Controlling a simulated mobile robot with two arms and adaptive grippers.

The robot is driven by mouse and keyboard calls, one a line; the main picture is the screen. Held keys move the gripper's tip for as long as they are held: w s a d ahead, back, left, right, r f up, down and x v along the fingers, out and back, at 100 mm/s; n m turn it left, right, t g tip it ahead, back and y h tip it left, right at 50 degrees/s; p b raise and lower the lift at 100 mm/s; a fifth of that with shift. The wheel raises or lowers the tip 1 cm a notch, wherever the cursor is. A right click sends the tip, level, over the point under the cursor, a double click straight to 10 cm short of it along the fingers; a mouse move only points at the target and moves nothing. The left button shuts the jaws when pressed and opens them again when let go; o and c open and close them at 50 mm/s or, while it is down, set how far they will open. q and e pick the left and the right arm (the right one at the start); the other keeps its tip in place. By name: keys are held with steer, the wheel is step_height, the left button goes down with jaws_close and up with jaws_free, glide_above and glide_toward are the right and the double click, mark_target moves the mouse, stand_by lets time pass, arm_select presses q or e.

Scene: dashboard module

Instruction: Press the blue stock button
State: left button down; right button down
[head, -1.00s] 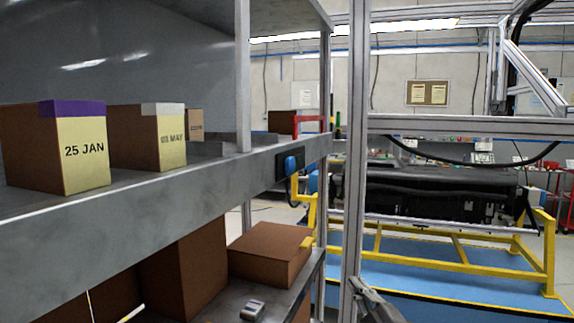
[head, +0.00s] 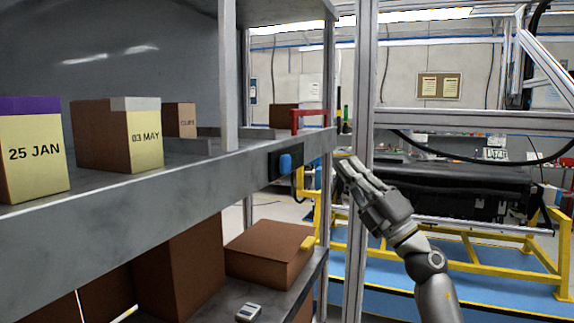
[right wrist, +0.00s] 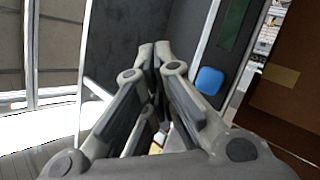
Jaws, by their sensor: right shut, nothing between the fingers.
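The blue button (head: 285,163) sits on a dark panel (head: 290,160) fixed to the front of the grey shelf beam. In the right wrist view the blue button (right wrist: 209,80) lies to the right of the fingertips, apart from them. My right gripper (head: 345,165) is raised to the right of the button in the head view, fingers pointing up and left. It also shows in the right wrist view (right wrist: 154,48), where its fingertips are together with nothing between them. My left gripper is not in view.
Boxes dated 25 JAN (head: 35,150) and 03 MAY (head: 120,135) stand on the upper shelf (head: 160,184). Brown boxes, one low and wide (head: 268,249), and a small grey device (head: 249,312) are on the lower shelf. An upright metal post (head: 362,90) stands behind my right gripper.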

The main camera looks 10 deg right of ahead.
mark_target(286, 164)
steer(key=shift+a, duration=0.1)
steer(key=w+a+b, duration=0.2)
steer(key=w+a, duration=0.3)
steer(key=a, duration=0.2)
stand_by(0.4)
steer(key=shift+a, duration=0.15)
stand_by(1.2)
steer(key=shift+w+a, duration=0.2)
steer(key=shift+a, duration=0.05)
steer(key=shift+w+a, duration=0.3)
steer(key=shift+a, duration=0.15)
stand_by(0.8)
steer(key=shift+s+d, duration=0.1)
steer(key=shift+d, duration=0.05)
stand_by(0.3)
steer(key=shift+s+d+p, duration=0.4)
steer(key=shift+s+d, duration=0.05)
steer(key=shift+d, duration=0.15)
steer(key=shift+d, duration=0.1)
